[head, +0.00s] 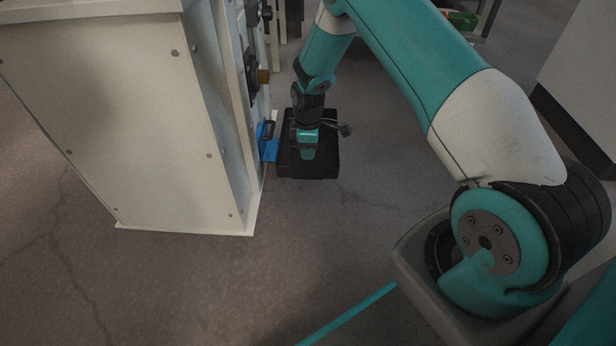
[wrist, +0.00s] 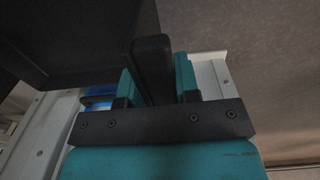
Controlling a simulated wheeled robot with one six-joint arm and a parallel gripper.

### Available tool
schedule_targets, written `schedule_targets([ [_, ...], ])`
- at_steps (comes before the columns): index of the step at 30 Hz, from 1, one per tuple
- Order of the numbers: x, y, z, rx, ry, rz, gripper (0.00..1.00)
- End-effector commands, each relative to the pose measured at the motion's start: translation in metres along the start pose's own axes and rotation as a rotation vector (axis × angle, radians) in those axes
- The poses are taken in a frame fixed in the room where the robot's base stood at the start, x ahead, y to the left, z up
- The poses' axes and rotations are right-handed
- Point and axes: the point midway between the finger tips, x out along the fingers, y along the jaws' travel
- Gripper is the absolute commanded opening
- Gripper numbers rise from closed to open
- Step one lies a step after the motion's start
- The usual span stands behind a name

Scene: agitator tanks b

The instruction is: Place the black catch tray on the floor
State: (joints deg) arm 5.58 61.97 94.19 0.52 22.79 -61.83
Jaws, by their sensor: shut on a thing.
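The black catch tray (head: 325,162) is under my gripper (head: 306,148) in the head view, just right of the white cabinet's lower edge. In the wrist view the tray (wrist: 70,38) fills the upper left as a dark shape. My gripper (wrist: 158,82) is shut on the tray's black upright handle (wrist: 152,68), which stands between the teal fingers. The tray looks roughly level and low, close to the floor. Its underside is hidden, so I cannot tell whether it touches the floor.
The white cabinet (head: 130,110) stands close on the left, with a blue part (head: 267,143) low on its side next to the tray. The concrete floor (head: 330,230) in front of the tray is clear. A green bin (head: 461,20) is at the back right.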

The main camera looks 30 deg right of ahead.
Motion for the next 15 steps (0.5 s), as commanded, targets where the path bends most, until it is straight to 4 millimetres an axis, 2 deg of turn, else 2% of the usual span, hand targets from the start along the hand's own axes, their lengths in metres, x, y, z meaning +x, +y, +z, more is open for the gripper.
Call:
schedule_targets([
  [1,0.018,0.001,0.000,0.000,0.001,0.002,0.00],
  [3,0.029,0.000,0.000,0.000,0.001,0.002,0.00],
  [11,0.046,0.000,0.000,0.001,0.001,0.003,0.00],
  [15,0.069,-0.001,0.000,0.001,0.001,0.003,0.00],
])
